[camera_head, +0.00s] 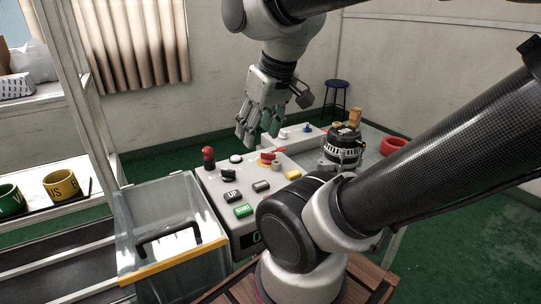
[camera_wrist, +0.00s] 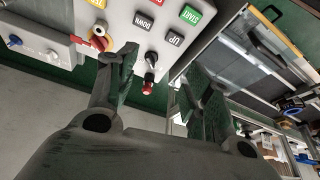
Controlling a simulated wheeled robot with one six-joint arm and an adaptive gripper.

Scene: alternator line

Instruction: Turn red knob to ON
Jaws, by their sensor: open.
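A red knob with a yellow ring (camera_head: 267,157) sits on the grey control panel (camera_head: 212,186). In the wrist view the red knob (camera_wrist: 99,38) is up and left of my left finger's tip. My gripper (camera_head: 256,131) is open and empty above the far side of the panel. In the wrist view my gripper (camera_wrist: 158,78) has its fingers well apart, with a black lever with a red ball tip (camera_wrist: 150,75) showing between them. No finger visibly touches the knob. I cannot read any ON mark.
UP (camera_head: 231,196) and START (camera_head: 243,210) buttons sit on the panel. A small white box with a blue knob (camera_head: 307,128) is behind it. An alternator (camera_head: 343,147) stands right. A clear bin with a yellow edge (camera_head: 178,257) is at the left.

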